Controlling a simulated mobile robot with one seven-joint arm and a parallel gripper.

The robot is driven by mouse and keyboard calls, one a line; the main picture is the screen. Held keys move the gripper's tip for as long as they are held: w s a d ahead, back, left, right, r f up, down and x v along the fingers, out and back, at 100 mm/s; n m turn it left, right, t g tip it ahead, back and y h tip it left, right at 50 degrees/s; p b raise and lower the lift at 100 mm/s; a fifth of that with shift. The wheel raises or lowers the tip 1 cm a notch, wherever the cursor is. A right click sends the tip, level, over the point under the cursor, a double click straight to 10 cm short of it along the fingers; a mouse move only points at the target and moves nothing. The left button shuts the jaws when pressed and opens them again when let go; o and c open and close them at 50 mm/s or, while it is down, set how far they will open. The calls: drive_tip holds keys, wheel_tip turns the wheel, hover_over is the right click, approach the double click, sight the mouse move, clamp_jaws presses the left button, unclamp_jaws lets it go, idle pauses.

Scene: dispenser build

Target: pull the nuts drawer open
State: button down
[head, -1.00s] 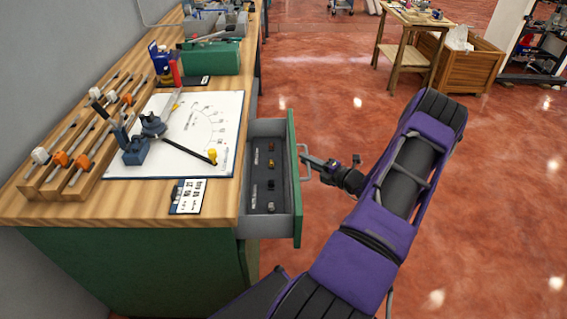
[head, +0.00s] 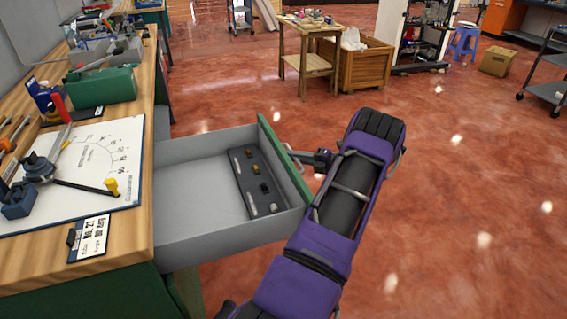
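The drawer (head: 190,200) stands far out from the green workbench, at the middle left of the head view. It is grey inside with a green front (head: 284,158). A dark insert (head: 240,176) with several small parts lies in it near the front; the rest of its floor is bare. My gripper (head: 300,158) is at the handle on the outer side of the drawer front, at the end of my purple arm. The handle is partly hidden by the gripper, and the fingers are too small to tell whether they are shut on it.
The wooden bench top (head: 125,240) carries a white chart board (head: 100,160), a label card (head: 90,238) and a green box (head: 103,87). A small wooden table (head: 308,50) and a wooden crate (head: 362,68) stand at the back.

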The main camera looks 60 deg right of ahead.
drive_tip(key=shift+s+d, duration=0.4)
drive_tip(key=shift+d, duration=0.05)
drive_tip(key=c, duration=0.9)
unclamp_jaws()
drive_tip(key=s, duration=0.5)
drive_tip(key=s+d+r, duration=0.1)
drive_tip(key=s, duration=0.5)
drive_tip(key=s+d+r, duration=0.1)
drive_tip(key=s, duration=0.5)
drive_tip(key=shift+d+r, duration=0.1)
drive_tip(key=shift+r, duration=0.1)
